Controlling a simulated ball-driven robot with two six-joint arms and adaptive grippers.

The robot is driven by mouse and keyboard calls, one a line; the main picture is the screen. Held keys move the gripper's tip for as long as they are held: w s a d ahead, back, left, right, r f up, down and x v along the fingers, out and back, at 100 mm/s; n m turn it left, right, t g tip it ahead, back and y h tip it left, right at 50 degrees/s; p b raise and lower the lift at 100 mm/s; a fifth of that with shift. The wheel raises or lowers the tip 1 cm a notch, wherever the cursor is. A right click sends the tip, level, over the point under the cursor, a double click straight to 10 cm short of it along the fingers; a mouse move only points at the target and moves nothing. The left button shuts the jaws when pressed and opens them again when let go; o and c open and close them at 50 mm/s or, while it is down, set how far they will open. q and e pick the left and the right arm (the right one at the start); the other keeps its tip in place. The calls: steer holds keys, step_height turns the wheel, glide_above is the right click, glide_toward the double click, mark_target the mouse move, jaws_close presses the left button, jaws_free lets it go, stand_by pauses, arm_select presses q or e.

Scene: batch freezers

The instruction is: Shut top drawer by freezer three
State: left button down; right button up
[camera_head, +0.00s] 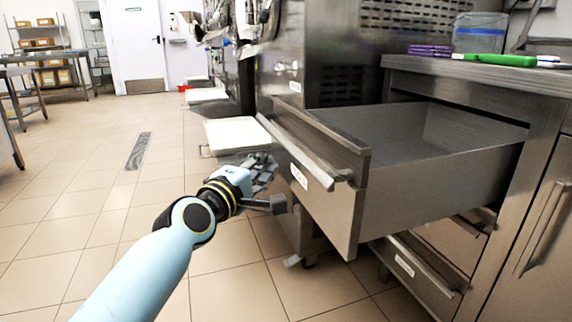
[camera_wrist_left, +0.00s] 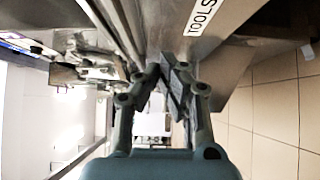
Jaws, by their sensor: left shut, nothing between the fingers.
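The top drawer (camera_head: 330,195) is pulled far out of the steel counter and looks empty inside. Its front has a bar handle (camera_head: 300,150) and a white label, which reads TOOLS in the left wrist view (camera_wrist_left: 200,17). My left gripper (camera_head: 268,172) is shut and empty, just in front of the drawer front, left of the label. In the left wrist view its fingertips (camera_wrist_left: 170,78) are close to the drawer front; whether they touch it I cannot tell. My right gripper is not in view.
A lower drawer (camera_head: 420,270) sits below, with its own handle and label. The counter top (camera_head: 480,72) holds a purple stack (camera_head: 430,51), a clear container (camera_head: 480,33) and a green item (camera_head: 510,60). Freezers with white trays (camera_head: 238,134) stand behind.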

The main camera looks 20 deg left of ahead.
arm_select(q)
steer(key=shift+w+d+b, duration=0.45)
steer(key=shift+w+d, duration=1.3)
steer(key=shift+w, duration=0.1)
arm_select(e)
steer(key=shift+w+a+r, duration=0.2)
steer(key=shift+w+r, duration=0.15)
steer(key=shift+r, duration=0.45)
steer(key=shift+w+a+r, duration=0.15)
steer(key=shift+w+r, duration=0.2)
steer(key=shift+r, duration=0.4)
arm_select(q)
steer(key=shift+w, duration=0.1)
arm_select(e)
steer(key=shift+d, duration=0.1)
